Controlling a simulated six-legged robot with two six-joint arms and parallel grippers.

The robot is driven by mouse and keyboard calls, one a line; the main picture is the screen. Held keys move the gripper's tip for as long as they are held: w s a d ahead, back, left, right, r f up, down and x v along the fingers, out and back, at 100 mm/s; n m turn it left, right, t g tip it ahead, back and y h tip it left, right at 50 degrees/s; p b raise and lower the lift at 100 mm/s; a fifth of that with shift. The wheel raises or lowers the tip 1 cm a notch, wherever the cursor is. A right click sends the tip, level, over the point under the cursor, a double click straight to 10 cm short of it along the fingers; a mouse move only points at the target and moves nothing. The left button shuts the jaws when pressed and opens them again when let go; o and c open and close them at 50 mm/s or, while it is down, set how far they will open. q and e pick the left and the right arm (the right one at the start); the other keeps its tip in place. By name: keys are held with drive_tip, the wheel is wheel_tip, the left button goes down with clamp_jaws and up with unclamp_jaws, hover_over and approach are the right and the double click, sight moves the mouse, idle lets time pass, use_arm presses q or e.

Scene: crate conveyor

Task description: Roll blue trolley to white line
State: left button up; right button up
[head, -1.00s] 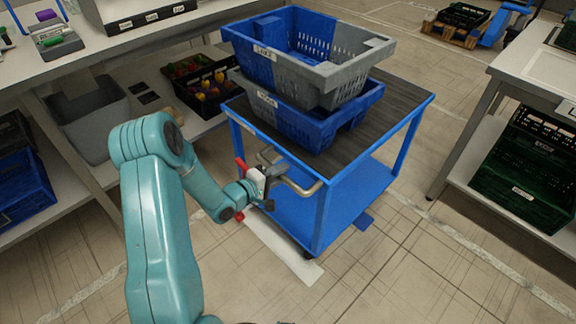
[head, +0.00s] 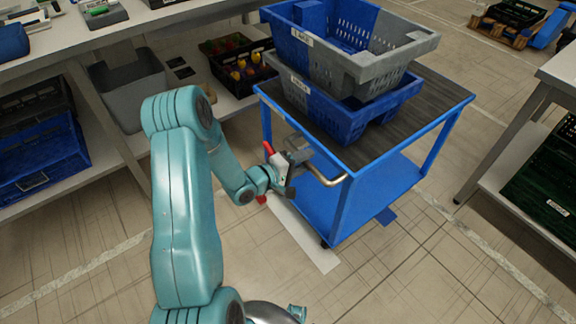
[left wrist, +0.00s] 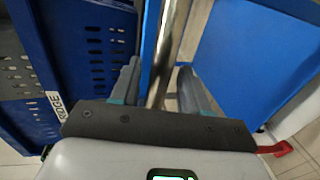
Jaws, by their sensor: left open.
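The blue trolley (head: 345,200) stands right of centre in the head view, with a dark top and a bent metal handle (head: 325,174) on its near left side. My left gripper (head: 290,165) is at the handle. In the left wrist view its open fingers (left wrist: 160,85) stand on either side of the metal handle bar (left wrist: 168,50). I cannot tell whether they touch it. A white strip (head: 318,254) lies on the floor beside the trolley's near left edge, partly hidden by my gripper. My right gripper is not in view.
Two stacked blue-and-grey crates (head: 385,72) sit on the trolley. A workbench (head: 150,30) with bins below stands at left. A white table (head: 555,75) with a green crate (head: 548,180) below stands at right. The near floor is clear.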

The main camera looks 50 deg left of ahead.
use_arm(q)
drive_tip(key=p+v, duration=0.2)
drive_tip(key=v, duration=1.3)
drive_tip(key=shift+s+p, duration=0.3)
drive_tip(key=shift+p, duration=0.05)
drive_tip(key=shift+a, duration=0.1)
